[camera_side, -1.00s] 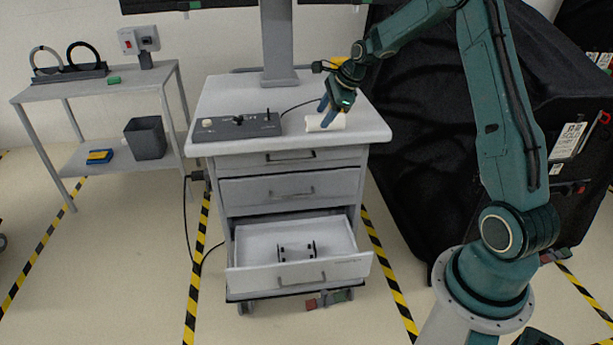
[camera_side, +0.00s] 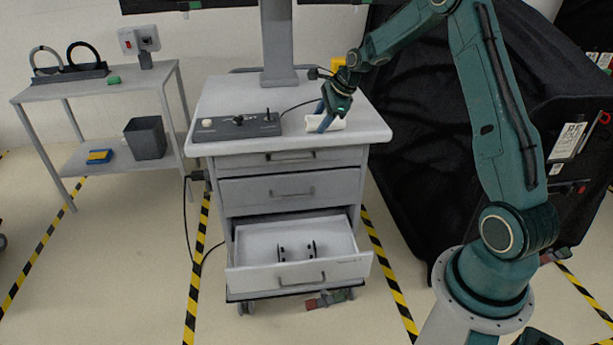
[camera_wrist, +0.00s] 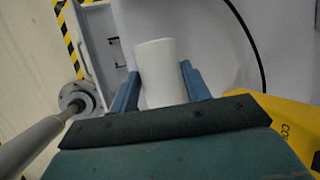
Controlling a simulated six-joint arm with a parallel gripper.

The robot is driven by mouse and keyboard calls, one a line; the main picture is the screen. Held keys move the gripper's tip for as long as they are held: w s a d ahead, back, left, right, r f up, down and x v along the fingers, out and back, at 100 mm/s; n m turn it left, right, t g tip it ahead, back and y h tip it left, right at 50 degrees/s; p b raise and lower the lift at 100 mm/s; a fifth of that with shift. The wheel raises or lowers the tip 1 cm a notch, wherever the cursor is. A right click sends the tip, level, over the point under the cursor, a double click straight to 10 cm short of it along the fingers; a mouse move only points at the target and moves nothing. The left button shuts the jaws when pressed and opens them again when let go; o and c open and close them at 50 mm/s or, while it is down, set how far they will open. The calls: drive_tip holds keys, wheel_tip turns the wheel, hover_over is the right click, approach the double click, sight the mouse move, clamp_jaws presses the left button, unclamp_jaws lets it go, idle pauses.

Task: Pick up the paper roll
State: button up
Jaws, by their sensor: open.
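The white paper roll (camera_side: 327,123) lies on its side on the top of the grey drawer cart (camera_side: 230,105), near the front right. My gripper (camera_side: 325,124) is over the roll with its blue fingers pointing down at it. In the wrist view the roll (camera_wrist: 161,73) stands between the two open fingers of my gripper (camera_wrist: 158,86). A gap shows beside the right finger; the left finger is close to the roll, and I cannot tell if it touches. The roll's near end is hidden by the gripper body.
A dark control panel (camera_side: 236,127) with a joystick sits left of the roll, and a cable runs behind. A grey post (camera_side: 277,45) rises at the back of the cart. The lower drawer (camera_side: 298,272) is open. A black covered cart (camera_side: 425,130) stands at right.

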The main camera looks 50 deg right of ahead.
sight(322, 117)
drive_tip(key=shift+f, duration=0.1)
drive_tip(key=c, duration=0.8)
wheel_tip(322, 117, up, 20)
drive_tip(key=shift+r, duration=0.2)
idle(0.3)
idle(0.4)
